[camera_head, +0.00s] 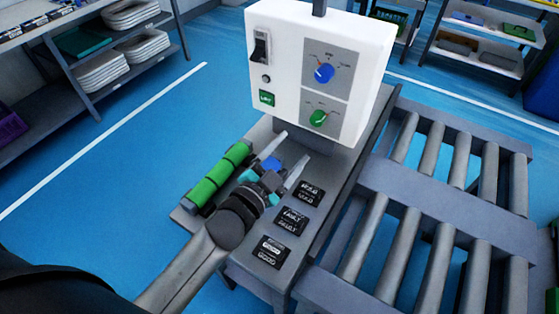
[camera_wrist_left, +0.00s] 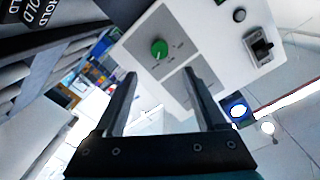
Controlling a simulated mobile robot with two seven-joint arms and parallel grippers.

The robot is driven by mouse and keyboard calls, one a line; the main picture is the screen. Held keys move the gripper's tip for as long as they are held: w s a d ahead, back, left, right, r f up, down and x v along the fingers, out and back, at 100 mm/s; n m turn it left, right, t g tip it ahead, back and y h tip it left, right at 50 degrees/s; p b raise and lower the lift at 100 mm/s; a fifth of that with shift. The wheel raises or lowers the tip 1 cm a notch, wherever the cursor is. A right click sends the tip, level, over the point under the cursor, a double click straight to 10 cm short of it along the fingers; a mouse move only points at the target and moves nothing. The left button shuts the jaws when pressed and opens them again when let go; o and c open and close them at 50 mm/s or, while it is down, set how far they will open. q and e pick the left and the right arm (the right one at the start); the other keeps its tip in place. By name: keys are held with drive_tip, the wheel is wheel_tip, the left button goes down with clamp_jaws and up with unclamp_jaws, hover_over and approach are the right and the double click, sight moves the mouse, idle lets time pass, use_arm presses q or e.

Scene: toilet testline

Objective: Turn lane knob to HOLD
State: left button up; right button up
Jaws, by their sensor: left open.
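A white control box (camera_head: 290,50) stands on the grey bench. On its front are a blue knob (camera_head: 324,73) above and a green knob (camera_head: 318,118) below, each on a grey plate; their labels are too small to read, so I cannot tell which is the lane knob. My left gripper (camera_head: 294,149) is open and empty, low in front of the box and apart from both knobs. In the left wrist view the green knob (camera_wrist_left: 159,49) shows just beyond and between the spread fingertips (camera_wrist_left: 160,76). My right gripper is not in view.
A green cylinder (camera_head: 220,172) lies on the bench left of my gripper. Several black label cards (camera_head: 292,221) lie to its right. A roller conveyor (camera_head: 400,235) adjoins the bench on the right.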

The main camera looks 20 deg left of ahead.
use_arm(q)
drive_tip(key=shift+v, duration=1.9)
